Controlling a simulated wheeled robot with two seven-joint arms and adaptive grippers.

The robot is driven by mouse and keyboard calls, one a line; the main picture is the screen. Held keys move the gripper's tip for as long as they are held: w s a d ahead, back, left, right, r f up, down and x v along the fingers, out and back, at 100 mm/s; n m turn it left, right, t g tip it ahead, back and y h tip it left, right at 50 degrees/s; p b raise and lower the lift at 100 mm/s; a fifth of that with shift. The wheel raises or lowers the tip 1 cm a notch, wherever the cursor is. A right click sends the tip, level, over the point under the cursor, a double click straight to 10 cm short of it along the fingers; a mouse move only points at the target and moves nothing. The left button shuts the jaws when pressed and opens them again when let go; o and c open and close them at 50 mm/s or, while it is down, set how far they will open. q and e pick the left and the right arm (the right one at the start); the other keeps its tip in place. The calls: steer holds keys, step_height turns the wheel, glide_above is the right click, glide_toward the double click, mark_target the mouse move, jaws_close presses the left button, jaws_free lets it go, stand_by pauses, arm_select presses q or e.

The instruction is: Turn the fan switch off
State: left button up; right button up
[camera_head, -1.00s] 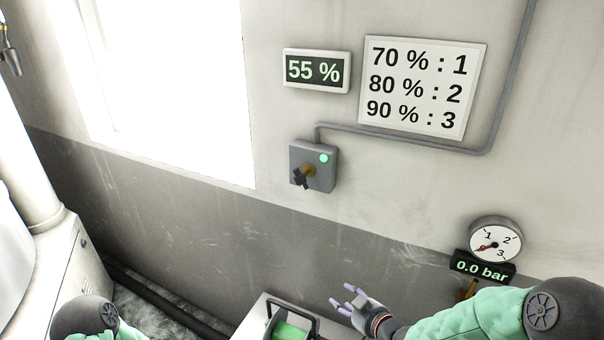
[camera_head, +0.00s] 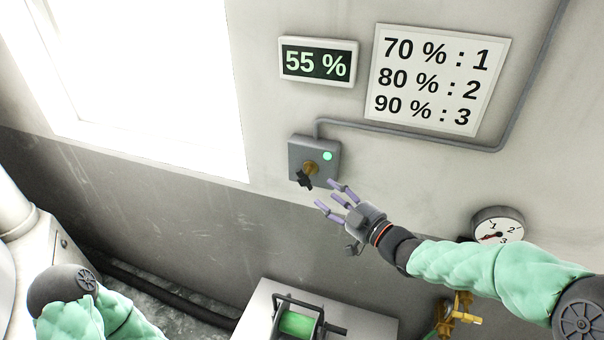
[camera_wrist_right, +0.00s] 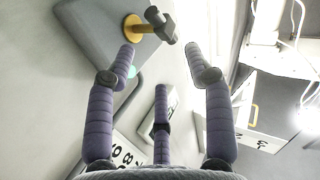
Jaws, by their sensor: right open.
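The fan switch is a grey wall box (camera_head: 326,152) with a lit green lamp (camera_head: 327,156) and a dark rotary handle (camera_head: 304,179) on a brass-coloured collar. In the right wrist view the handle (camera_wrist_right: 160,24) stands out from its yellow collar, ahead of and between my fingers. My right gripper (camera_head: 335,197) is open and empty, just below and right of the handle. I see no contact between them. My left gripper is out of the head view; only part of my left arm shows at the lower left.
A display (camera_head: 317,62) reads 55 %. A sign (camera_head: 438,80) lists 70 % : 1, 80 % : 2, 90 % : 3. A conduit (camera_head: 420,135) runs right from the switch box. A gauge (camera_head: 497,226) and a green reel (camera_head: 297,322) are below.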

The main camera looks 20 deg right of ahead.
mark_target(306, 178)
steer(key=x, duration=1)
steer(key=shift+f, duration=0.1)
steer(key=shift+s, duration=0.1)
jaws_close()
